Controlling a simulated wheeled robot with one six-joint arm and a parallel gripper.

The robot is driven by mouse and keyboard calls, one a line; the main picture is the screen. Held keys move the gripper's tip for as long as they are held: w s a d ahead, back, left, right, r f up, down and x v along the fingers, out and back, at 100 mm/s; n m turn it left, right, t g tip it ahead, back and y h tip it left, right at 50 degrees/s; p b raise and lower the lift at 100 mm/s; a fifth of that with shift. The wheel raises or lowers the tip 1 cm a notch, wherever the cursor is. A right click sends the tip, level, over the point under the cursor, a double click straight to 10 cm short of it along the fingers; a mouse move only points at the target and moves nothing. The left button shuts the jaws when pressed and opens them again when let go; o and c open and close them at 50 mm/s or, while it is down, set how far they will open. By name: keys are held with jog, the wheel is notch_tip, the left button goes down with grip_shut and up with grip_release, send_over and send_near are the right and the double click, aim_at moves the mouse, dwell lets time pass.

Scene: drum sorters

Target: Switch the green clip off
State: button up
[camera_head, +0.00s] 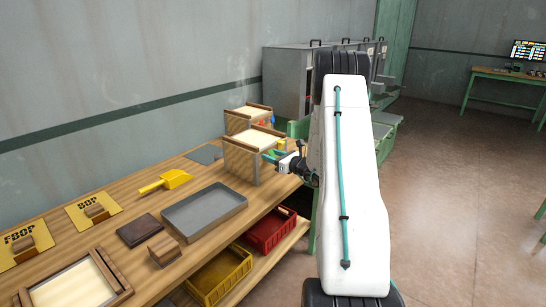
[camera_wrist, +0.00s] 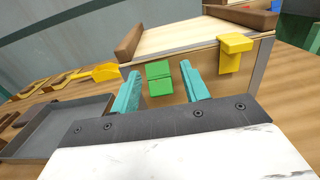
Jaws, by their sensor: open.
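The green clip (camera_wrist: 159,78) is a two-part green block on the front face of a wooden-framed box with a pale top (camera_wrist: 190,36). In the wrist view my gripper (camera_wrist: 162,70) is open, with one teal finger on each side of the clip. I cannot tell whether the fingers touch it. A yellow clip (camera_wrist: 236,48) hangs over the same front edge to the right. In the head view my gripper (camera_head: 270,156) is at the front of this box (camera_head: 240,163).
A second box (camera_head: 238,122) with red and blue pieces stands behind. A grey tray (camera_head: 205,212), a yellow scoop (camera_head: 165,181) and a dark block (camera_head: 139,230) lie on the bench to the left. Red (camera_head: 270,232) and yellow bins (camera_head: 220,277) sit below. Open floor lies right.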

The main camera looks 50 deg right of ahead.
jog(key=shift+c, duration=0.3)
jog(key=c, duration=0.9)
jog(key=shift+s+f+t, duration=0.15)
jog(key=shift+f+t, duration=0.45)
jog(key=shift+t, duration=0.6)
jog(key=shift+s+f+t, duration=0.15)
jog(key=shift+f+t, duration=0.05)
jog(key=shift+t, duration=1)
jog(key=o, duration=1)
jog(key=shift+c, duration=0.2)
jog(key=shift+s, duration=0.1)
